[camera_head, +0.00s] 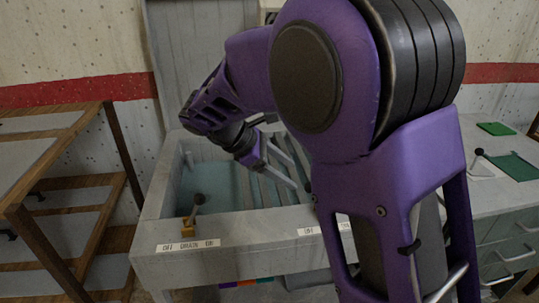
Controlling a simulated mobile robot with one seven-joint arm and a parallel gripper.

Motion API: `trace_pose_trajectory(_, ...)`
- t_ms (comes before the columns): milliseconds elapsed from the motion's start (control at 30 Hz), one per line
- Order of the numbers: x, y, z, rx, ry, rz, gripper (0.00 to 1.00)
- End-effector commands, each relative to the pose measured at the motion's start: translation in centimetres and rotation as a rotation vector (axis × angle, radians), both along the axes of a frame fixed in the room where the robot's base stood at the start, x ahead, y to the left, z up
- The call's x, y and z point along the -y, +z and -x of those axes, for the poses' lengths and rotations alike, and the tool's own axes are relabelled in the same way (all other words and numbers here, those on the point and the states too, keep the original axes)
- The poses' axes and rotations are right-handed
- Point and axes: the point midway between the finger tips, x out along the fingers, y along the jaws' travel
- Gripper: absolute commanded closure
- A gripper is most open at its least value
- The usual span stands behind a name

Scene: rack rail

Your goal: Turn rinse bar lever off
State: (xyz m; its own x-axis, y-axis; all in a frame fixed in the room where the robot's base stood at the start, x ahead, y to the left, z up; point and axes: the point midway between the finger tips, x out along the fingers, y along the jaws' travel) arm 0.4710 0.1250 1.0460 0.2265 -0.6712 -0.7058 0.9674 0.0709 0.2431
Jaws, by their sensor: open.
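My gripper (294,174) is open and empty. It hangs over the pale sink basin, with its fingers pointing right and down. A small dark knob (308,187) shows at the basin's front edge just right of the fingertips, partly hidden by my arm. It may be the rinse bar lever. A white label (308,231) below it seems to begin with "OFF"; my arm hides the middle of it. Another lever (197,200), with a dark knob and a brass base, stands at the front left rim. The label (188,245) below it seems to read "OFF DRAIN ON".
The sink (150,210) has slanted bars inside on its right. A wooden rack (125,155) stands close on the left. On the right counter are another dark-knobbed lever (479,153) and green mats (512,166). My arm blocks the centre right.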

Motion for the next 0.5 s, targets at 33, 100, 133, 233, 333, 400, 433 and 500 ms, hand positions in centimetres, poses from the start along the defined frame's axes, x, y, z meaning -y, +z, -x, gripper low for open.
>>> trace_pose_trajectory(33,-0.9,1.0,0.2,0.002,0.002,-0.002,0.34)
trace_pose_trajectory(100,-1.8,1.9,0.5,0.003,0.003,-0.001,0.34)
trace_pose_trajectory(133,-2.1,2.2,0.6,0.001,0.003,-0.001,0.34)
trace_pose_trajectory(233,-3.0,3.1,0.9,0.002,0.002,-0.001,0.34)
trace_pose_trajectory(333,-3.5,3.7,1.1,0.001,0.002,-0.001,0.34)
trace_pose_trajectory(400,-3.7,3.8,1.2,0.001,0.001,-0.001,0.34)
trace_pose_trajectory(433,-3.8,3.9,1.2,0.001,0.001,-0.001,0.34)
trace_pose_trajectory(500,-3.8,3.9,1.2,0.001,0.001,-0.001,0.34)
